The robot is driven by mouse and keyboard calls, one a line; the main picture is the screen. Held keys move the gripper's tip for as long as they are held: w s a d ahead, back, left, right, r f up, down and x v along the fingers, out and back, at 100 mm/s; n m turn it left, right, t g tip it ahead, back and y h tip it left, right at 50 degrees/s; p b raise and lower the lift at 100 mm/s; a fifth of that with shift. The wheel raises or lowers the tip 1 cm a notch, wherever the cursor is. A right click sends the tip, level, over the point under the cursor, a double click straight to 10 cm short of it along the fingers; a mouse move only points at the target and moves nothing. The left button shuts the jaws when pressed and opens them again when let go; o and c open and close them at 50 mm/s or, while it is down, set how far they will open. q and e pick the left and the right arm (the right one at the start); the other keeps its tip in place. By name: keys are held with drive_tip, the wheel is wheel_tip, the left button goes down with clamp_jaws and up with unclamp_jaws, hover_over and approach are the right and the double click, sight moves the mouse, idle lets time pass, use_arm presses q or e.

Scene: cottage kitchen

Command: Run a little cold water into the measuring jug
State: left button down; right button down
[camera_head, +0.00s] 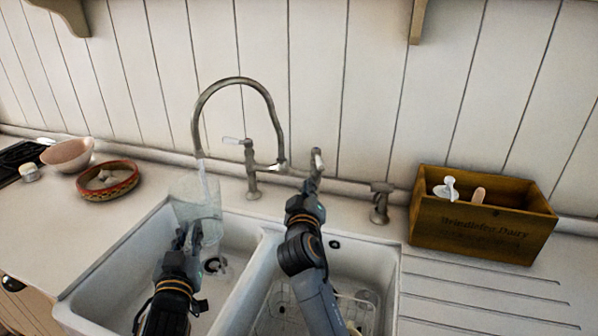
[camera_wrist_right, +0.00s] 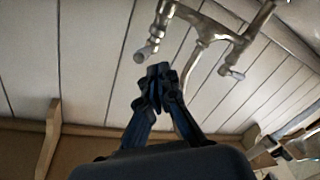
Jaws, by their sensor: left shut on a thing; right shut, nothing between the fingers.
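The clear measuring jug (camera_head: 196,190) is upright over the left sink basin, under the end of the curved tap spout (camera_head: 197,140). A thin stream of water (camera_head: 203,178) runs from the spout into the jug; the water level is hard to make out. My left gripper (camera_head: 190,234) is shut on the jug from the front. My right gripper (camera_head: 312,186) is shut and empty, just below and in front of the tap's right lever (camera_head: 317,160). In the right wrist view its closed fingertips (camera_wrist_right: 158,82) sit near a tap lever (camera_wrist_right: 146,51); contact cannot be told.
The tap's left lever (camera_head: 233,141) points sideways. A wooden box (camera_head: 483,232) with utensils stands right of the sink. A patterned red dish (camera_head: 107,181) and a pink bowl (camera_head: 68,155) stand at left. A wire rack (camera_head: 284,312) lies in the right basin.

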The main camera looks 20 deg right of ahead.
sight(318, 160)
drive_tip(key=s+a+n+h, duration=0.1)
drive_tip(key=a+n+h, duration=0.1)
drive_tip(key=a+n, duration=0.65)
drive_tip(key=w+d+n, duration=0.2)
drive_tip(key=w+d, duration=0.5)
drive_tip(key=d, duration=0.4)
drive_tip(key=shift+w+r+n, duration=0.15)
drive_tip(key=shift+r+n, duration=0.1)
drive_tip(key=shift+n, duration=0.1)
drive_tip(key=shift+d, duration=0.1)
drive_tip(key=shift+d+n+t+y, duration=0.2)
drive_tip(key=shift+n+t+y, duration=0.15)
drive_tip(key=shift+y, duration=0.25)
